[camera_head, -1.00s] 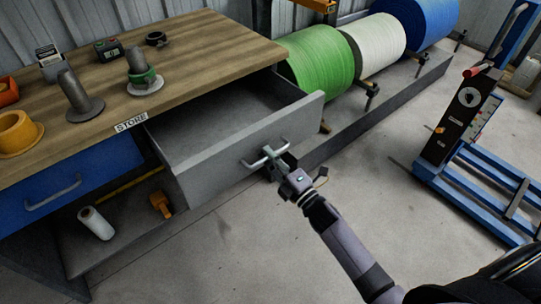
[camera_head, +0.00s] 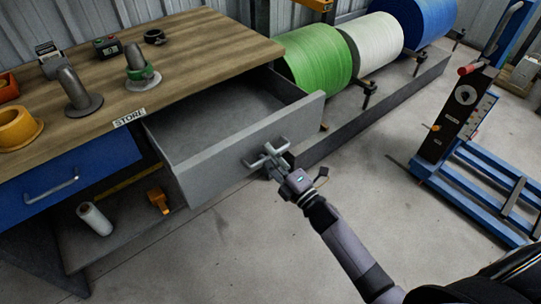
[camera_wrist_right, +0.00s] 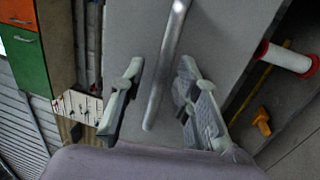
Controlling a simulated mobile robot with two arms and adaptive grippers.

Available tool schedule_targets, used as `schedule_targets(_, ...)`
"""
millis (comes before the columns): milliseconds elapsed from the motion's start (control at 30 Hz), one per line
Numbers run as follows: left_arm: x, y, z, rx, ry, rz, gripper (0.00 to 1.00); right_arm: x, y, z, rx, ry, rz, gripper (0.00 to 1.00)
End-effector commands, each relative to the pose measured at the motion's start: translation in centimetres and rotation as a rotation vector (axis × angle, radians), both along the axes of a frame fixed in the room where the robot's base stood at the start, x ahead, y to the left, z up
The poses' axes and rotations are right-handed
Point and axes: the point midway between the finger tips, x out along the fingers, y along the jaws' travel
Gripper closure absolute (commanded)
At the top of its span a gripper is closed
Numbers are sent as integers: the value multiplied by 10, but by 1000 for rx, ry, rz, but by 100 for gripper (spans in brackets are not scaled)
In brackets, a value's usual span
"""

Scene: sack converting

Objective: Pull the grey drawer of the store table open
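The grey drawer (camera_head: 215,163) of the store table (camera_head: 200,62) stands pulled well out, and its inside looks empty. Its bar handle (camera_wrist_right: 166,65) shows in the right wrist view, against the grey drawer front. My right gripper (camera_head: 269,156) is at the handle in the head view. In the wrist view its two fingers (camera_wrist_right: 158,103) are spread, one on each side of the handle, with gaps between them and the bar. In the head view the gripper hides much of the handle. My left gripper is not in view.
A shut blue drawer (camera_head: 75,178) is left of the grey one. A white roll (camera_head: 95,219) and an orange tool (camera_head: 158,200) lie on the shelf below. Green, white and blue rolls stand behind. A blue lifting frame (camera_head: 470,185) is at right. Floor between is clear.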

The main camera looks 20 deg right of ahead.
Motion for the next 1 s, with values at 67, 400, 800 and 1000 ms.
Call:
schedule_targets(67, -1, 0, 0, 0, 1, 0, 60, 0, 0, 0, 0, 0, 0, 70)
schedule_targets(400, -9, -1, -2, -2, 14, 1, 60, -15, -6, -4, -1, 3, -1, 70)
schedule_targets(800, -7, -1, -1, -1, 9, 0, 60, -90, -33, -20, 0, 2, -1, 70)
schedule_targets(1000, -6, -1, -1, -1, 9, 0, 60, -108, -39, -23, 0, 0, 0, 70)
